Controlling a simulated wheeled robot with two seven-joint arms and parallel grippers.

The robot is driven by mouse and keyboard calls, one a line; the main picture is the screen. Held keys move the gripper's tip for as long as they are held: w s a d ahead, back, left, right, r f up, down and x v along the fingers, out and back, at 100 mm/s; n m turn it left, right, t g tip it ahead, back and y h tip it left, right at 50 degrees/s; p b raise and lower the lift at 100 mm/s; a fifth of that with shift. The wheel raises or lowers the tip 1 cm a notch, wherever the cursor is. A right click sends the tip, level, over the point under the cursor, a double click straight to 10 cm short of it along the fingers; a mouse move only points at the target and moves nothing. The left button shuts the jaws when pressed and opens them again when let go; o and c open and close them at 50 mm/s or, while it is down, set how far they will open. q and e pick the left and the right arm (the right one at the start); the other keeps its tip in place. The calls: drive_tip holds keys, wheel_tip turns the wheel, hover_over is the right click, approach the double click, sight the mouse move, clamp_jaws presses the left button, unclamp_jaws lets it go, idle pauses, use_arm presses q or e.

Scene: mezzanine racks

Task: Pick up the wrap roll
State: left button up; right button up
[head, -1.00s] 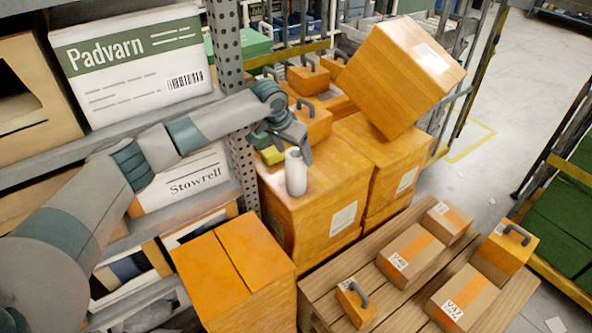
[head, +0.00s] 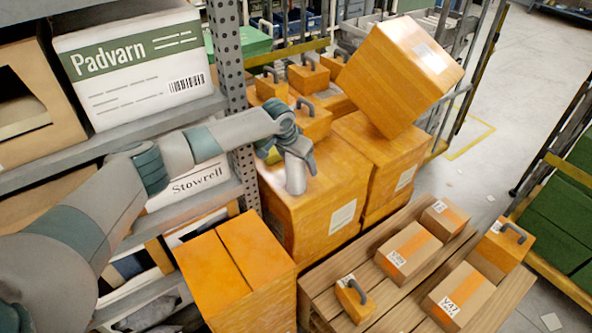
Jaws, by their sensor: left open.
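The wrap roll (head: 296,181) is a small white cylinder standing upright on top of an orange box (head: 325,187) in the middle of the head view. My left gripper (head: 295,165) is at the roll's upper part, and its open jaws cover the top of the roll. I cannot tell whether the fingers touch it. My right gripper is not in view.
A metal rack with an upright post (head: 228,45) and white Padvarn box (head: 132,62) stands left, close to my arm. A large tilted orange box (head: 400,78) rests behind. A wooden pallet (head: 395,305) with several cartons lies front right. Open floor is at right.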

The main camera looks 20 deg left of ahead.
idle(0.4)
use_arm(q)
drive_tip(key=c, duration=1.4)
drive_tip(key=shift+r, duration=0.1)
